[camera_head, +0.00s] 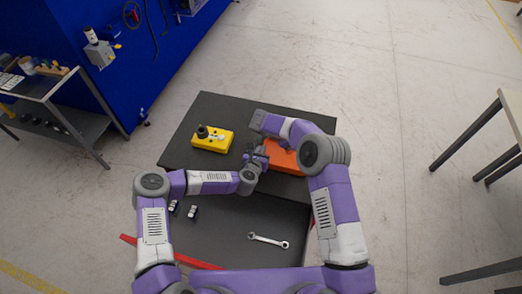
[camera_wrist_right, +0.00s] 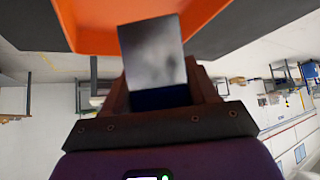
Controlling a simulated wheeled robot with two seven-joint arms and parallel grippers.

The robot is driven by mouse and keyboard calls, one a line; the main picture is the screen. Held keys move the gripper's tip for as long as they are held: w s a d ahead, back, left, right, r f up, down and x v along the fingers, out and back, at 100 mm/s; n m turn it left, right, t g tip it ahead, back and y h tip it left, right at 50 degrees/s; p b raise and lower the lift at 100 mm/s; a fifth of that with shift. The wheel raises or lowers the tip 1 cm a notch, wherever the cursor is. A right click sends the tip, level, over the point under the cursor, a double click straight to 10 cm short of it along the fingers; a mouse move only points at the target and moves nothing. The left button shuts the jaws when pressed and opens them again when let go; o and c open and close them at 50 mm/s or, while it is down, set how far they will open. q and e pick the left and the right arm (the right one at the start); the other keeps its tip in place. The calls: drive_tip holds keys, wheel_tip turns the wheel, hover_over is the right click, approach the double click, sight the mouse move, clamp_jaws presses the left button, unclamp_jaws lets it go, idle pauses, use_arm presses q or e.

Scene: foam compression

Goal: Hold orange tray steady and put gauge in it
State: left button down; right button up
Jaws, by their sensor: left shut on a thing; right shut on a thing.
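The orange tray (camera_head: 286,158) lies on the dark table, partly covered by my right arm. My left gripper (camera_head: 262,153) is at the tray's left edge and is shut on it; the fingertips are small here. My right arm reaches over the tray, and its gripper is hidden in the head view. In the right wrist view my right gripper (camera_wrist_right: 158,90) is shut on a grey, flat-faced block, seemingly the gauge (camera_wrist_right: 152,55). The orange tray (camera_wrist_right: 90,32) shows just beyond the gauge; I cannot tell whether they touch.
A yellow tray (camera_head: 212,141) with a black round part and a white part stands left of the orange tray. A wrench (camera_head: 268,240) lies on the nearer dark surface, with small dark-and-white pieces (camera_head: 192,211) to its left. A grey shelf (camera_head: 62,115) stands far left.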

drive_tip(key=shift+f, duration=0.6)
drive_tip(key=o, duration=1.5)
use_arm(q)
drive_tip(key=shift+r, duration=0.1)
use_arm(e)
drive_tip(key=v, duration=1.2)
use_arm(q)
drive_tip(key=c, duration=1.2)
unclamp_jaws()
drive_tip(key=shift+o, duration=0.2)
drive_tip(key=shift+s, duration=0.15)
